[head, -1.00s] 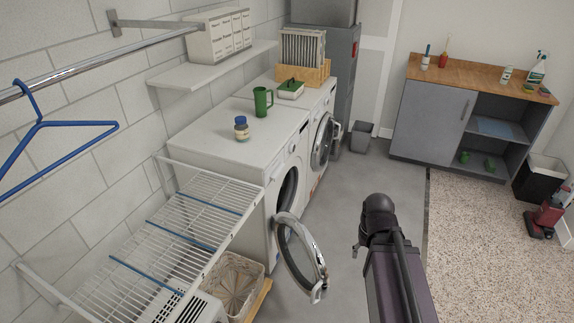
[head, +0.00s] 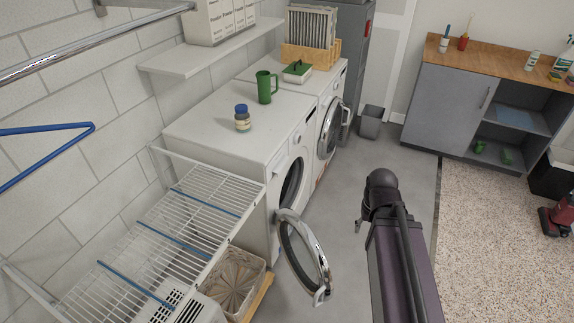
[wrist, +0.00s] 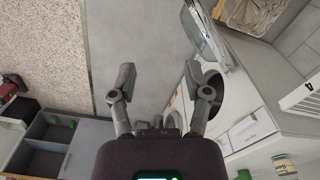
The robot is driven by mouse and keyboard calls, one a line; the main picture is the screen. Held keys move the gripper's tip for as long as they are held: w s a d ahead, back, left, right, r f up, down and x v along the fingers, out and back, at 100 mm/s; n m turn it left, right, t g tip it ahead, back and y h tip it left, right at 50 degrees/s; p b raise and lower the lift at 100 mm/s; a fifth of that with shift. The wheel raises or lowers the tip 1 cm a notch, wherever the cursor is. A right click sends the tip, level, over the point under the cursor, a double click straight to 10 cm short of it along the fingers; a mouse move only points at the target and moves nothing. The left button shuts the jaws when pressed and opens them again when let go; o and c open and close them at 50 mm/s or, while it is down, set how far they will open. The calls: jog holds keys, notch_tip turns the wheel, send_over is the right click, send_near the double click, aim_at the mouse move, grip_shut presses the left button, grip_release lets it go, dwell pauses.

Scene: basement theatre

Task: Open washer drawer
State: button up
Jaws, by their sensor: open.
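Two white front-loading machines stand side by side along the block wall in the head view. The nearer machine (head: 236,135) has its round chrome door (head: 303,256) swung wide open. The farther machine (head: 322,84) has a chrome-rimmed door (head: 331,128) that looks ajar.
A wire rack (head: 170,225) and a woven basket (head: 232,286) sit left of the open door. A green mug (head: 265,87) and a blue-capped bottle (head: 242,120) stand on the near machine. Grey floor (head: 345,205) is clear in front; a grey cabinet (head: 440,105) stands beyond.

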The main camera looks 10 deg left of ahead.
jog(key=shift+a, duration=0.35)
jog(key=w+a+f+m+t+y+b, duration=0.1)
jog(key=w+a+f+t+y+b, duration=0.3)
jog(key=w+a+f+y+b, duration=0.75)
jog(key=w+a+f+m+t+b, duration=0.1)
jog(key=w+a+m+t+b, duration=0.1)
jog(key=w+b, duration=0.5)
jog(key=w+a+f+m+t+y+b, duration=0.1)
jog(key=w+a+f+m+t+b, duration=0.1)
jog(key=w+b, duration=0.4)
jog(key=w+a+f+m+t+y+b, duration=0.1)
jog(key=w+a+m+t+b, duration=0.1)
jog(key=w+b, duration=0.5)
jog(key=m+t+b, duration=0.1)
jog(key=b, duration=0.2)
jog(key=shift+w+a+f+t, duration=0.3)
jog(key=shift+a+t, duration=0.05)
jog(key=shift+t, duration=0.05)
